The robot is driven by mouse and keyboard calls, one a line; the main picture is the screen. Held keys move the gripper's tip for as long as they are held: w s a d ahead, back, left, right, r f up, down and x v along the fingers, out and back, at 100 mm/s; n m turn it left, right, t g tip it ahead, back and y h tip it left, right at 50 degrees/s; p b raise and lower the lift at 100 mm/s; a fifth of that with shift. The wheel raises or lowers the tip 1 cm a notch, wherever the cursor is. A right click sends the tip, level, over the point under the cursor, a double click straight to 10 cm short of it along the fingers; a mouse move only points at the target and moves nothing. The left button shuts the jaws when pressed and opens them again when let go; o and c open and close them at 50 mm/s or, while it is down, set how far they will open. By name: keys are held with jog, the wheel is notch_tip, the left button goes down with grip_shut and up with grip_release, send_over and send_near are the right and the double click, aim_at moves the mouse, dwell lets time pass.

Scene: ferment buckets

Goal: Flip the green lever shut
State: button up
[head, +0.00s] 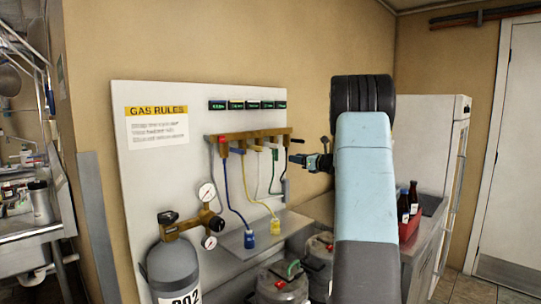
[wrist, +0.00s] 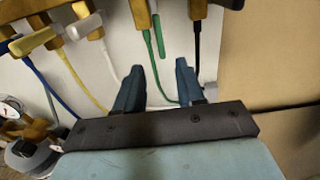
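The gas manifold (head: 248,135) is a brass bar on the white board with a row of valves and coloured hoses. In the wrist view, a green strip that looks like the green lever (wrist: 158,36) hangs down from its brass valve body (wrist: 140,14), beside the green hose (wrist: 150,44). The top of this valve is cut off by the frame. My gripper (wrist: 160,66) is open and empty, its two blue fingers apart below the green strip. I cannot tell their distance from it in depth. In the head view my gripper (head: 304,160) is right of the manifold, pointing left.
A yellow-hose lever (wrist: 33,42) and a white lever (wrist: 84,26) lie left of the green one; a black hose (wrist: 196,50) hangs to the right. A gas cylinder (head: 173,270) with gauges and lidded buckets (head: 282,287) stand below. A red crate (head: 410,228) holds bottles.

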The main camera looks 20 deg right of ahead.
aim_at(278, 154)
jog(key=x, duration=1.4)
jog(key=shift+w, duration=0.1)
jog(key=shift+c, duration=0.2)
grip_shut()
